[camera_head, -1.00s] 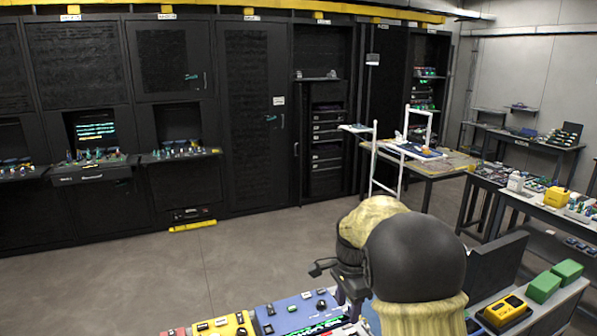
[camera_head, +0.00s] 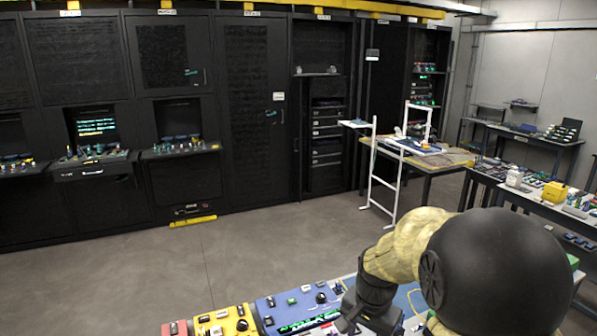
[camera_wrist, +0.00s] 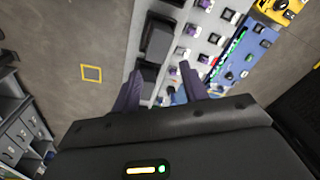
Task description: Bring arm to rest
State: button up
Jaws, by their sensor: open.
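My gripper shows in the wrist view (camera_wrist: 160,92), with two purple fingers apart and nothing visible between them. It points down over a workbench edge with a row of devices. In the head view my arm rises at the lower right, with its wrist low over the blue device (camera_head: 298,302) on the bench; the fingertips are hidden there. The blue device also shows in the wrist view (camera_wrist: 238,58).
A yellow device (camera_head: 228,320) and a red one (camera_head: 176,328) stand left of the blue device. A white frame (camera_head: 384,165) stands by a table (camera_head: 440,183) behind. Black cabinets (camera_head: 255,110) line the back wall. The grey floor (camera_head: 140,270) at left is clear.

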jog(key=s+d+f+n+t, duration=0.1)
jog(key=s+f+n, duration=0.1)
jog(key=s+n, duration=0.7)
notch_tip(320, 180, down, 10)
jog(key=s+m+b, duration=0.1)
jog(key=s+b, duration=0.1)
jog(key=b, duration=0.8)
jog(key=shift+s+m, duration=0.3)
jog(key=shift+s, duration=0.1)
jog(key=shift+f, duration=0.1)
